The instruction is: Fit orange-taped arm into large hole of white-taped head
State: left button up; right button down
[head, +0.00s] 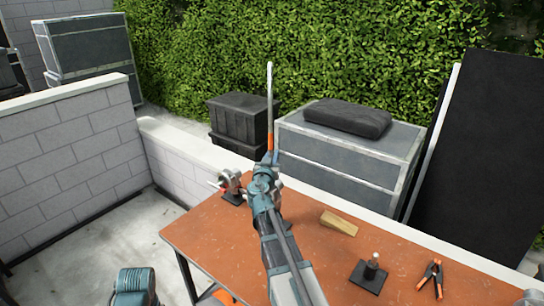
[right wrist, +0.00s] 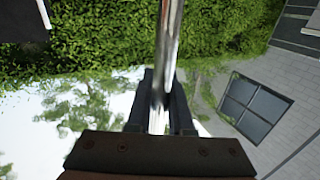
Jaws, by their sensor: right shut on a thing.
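The orange-taped arm is a thin metal rod (head: 269,95) standing nearly upright in the head view, with an orange band low on it. My right gripper (head: 270,158) is shut on the rod near its lower end, over the table's back edge. In the right wrist view the shiny rod (right wrist: 168,50) runs up from between the fingers (right wrist: 160,105). A metal grip head (head: 230,182) on a dark base stands at the table's back left, just left of my right gripper. Its white tape and hole are too small to make out.
The orange-brown table (head: 310,260) also holds a wooden wedge (head: 338,223), a black plate with an upright pin (head: 370,272) and an orange-tipped clamp (head: 431,278). A low block wall (head: 180,160) and grey case (head: 350,150) stand behind it.

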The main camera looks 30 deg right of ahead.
jog(key=shift+f, duration=0.2)
jog(key=c, duration=0.7)
grip_release()
jog(key=shift+c, duration=0.2)
jog(key=v, duration=1.3)
jog(key=shift+s+a, duration=0.25)
jog(key=shift+a, duration=0.05)
jog(key=s+a+f+n+g+y, duration=0.2)
jog(key=s+a+f+g+y, duration=0.15)
jog(key=a+f, duration=0.5)
jog(key=s+a+f+n+g+y, duration=0.25)
jog(key=s+a+f+g, duration=0.25)
jog(key=a+f, duration=0.35)
jog(key=s+a+f+n+g+y, duration=0.4)
jog(key=s+a+n, duration=0.3)
jog(key=s+a, duration=0.3)
jog(key=a+f+g, duration=0.1)
jog(key=a, duration=0.2)
jog(key=shift+s, duration=0.4)
